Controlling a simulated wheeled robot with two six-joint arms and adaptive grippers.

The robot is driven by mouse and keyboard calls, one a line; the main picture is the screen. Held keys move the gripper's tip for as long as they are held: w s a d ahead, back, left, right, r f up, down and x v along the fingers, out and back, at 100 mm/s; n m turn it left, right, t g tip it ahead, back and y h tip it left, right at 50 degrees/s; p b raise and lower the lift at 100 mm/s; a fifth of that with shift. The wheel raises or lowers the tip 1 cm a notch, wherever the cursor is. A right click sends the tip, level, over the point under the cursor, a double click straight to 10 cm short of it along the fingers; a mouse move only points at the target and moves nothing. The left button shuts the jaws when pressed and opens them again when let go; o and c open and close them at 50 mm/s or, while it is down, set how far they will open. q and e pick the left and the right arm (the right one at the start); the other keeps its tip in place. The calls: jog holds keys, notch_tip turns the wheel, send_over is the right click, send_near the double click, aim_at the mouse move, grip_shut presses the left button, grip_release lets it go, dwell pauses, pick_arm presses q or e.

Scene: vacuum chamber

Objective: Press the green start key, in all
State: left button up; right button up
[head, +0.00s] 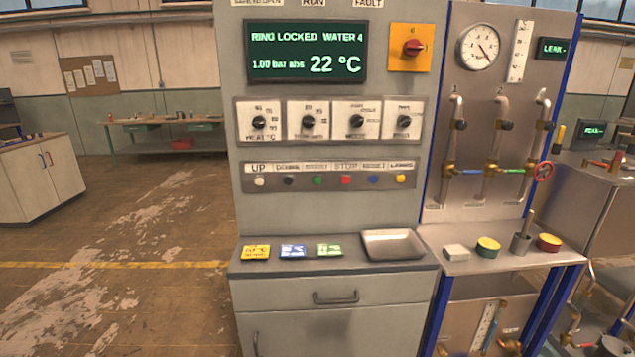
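The green start key (318,181) is a small round button in a row on the lower panel (330,192) of the grey cabinet, under a label too blurred to read surely. To its left are a dark key (289,181) and a white key (259,182). To its right are a red key (346,180) under STOP, a blue key (373,179) and a yellow key (400,179). The display (306,51) above reads "RING LOCKED WATER 4", "1.00 bar abs" and "22 °C". Neither of my grippers is in view, and nothing covers the green key.
Below, a ledge holds yellow (256,252), blue (293,251) and green (328,250) cards and a metal tray (392,244). A pipe panel (500,190) stands at right. Floor at left is clear.

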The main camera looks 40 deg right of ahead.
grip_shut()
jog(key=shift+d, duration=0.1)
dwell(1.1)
